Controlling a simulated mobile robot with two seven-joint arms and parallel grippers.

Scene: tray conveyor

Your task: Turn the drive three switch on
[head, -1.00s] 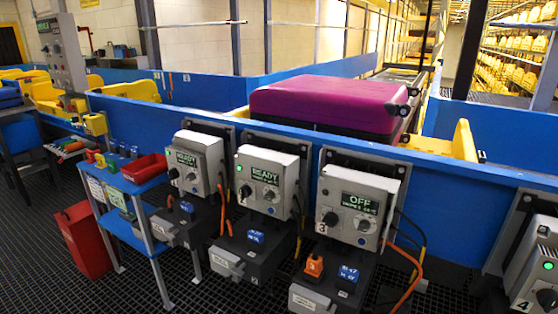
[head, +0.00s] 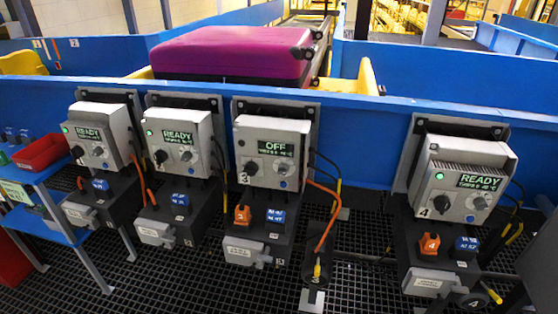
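The drive three box (head: 271,153) is grey and marked 3, third from the left on the blue conveyor side. Its display (head: 276,148) reads OFF. It has a black rotary switch (head: 250,168) at lower left and a blue button (head: 282,169) at lower right. No lit green lamp shows on it. Below it sit an orange tag (head: 242,216) and a blue label block (head: 276,218). Neither of my grippers is in view.
Drive boxes 1 (head: 98,134), 2 (head: 180,141) and 4 (head: 461,180) read READY. A purple suitcase (head: 232,54) lies on the conveyor behind. A blue table with a red bin (head: 40,152) stands at left. An orange cable (head: 327,217) hangs right of box 3. Dark grating floor lies in front.

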